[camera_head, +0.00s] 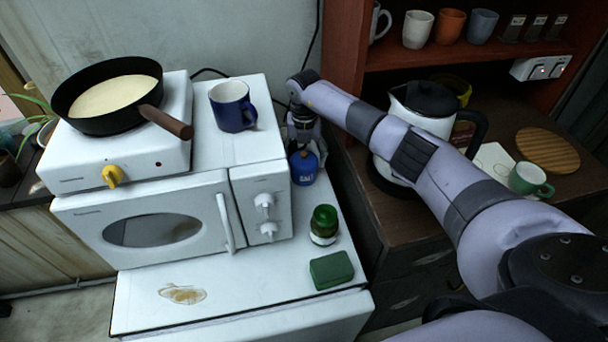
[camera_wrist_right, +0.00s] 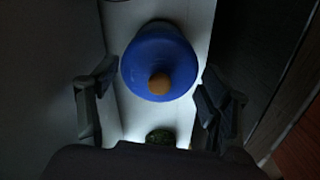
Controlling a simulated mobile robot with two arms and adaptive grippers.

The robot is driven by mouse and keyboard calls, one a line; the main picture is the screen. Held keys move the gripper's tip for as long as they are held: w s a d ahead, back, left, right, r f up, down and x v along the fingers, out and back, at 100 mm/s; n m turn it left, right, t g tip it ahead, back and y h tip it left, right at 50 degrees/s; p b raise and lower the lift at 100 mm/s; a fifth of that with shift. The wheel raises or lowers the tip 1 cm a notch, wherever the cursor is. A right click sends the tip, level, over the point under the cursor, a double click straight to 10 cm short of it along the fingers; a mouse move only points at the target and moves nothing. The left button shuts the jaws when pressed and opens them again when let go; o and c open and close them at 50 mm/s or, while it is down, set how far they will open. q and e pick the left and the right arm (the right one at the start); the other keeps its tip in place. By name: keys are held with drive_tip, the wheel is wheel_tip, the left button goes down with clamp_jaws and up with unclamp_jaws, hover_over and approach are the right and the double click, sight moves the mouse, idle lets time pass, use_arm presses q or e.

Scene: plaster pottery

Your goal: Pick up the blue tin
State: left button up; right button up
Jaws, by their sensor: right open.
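The blue tin (camera_head: 304,168) stands on the white surface just right of the microwave, in the head view. Its label faces the camera and its top is partly covered by my right gripper (camera_head: 303,140). In the right wrist view the tin (camera_wrist_right: 159,62) is seen from above, round and blue with a tan knob on top. My right gripper (camera_wrist_right: 148,100) is open, with one finger on each side of the tin in that view and dark gaps or white surface between. I cannot tell how far its fingertips reach down beside the tin. My left gripper is not in view.
The microwave (camera_head: 165,222) stands close on the left, with a blue mug (camera_head: 232,106) and a frying pan (camera_head: 110,97) above. A green-lidded jar (camera_head: 323,225) and a green box (camera_head: 331,270) sit in front. A kettle (camera_head: 425,108) and wooden cabinet stand right.

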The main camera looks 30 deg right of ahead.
wheel_tip(320, 180, down, 4)
drive_tip(key=shift+w+f+b, duration=0.15)
drive_tip(key=shift+b, duration=1.1)
drive_tip(key=shift+c, duration=0.7)
drive_tip(key=c, duration=1.2)
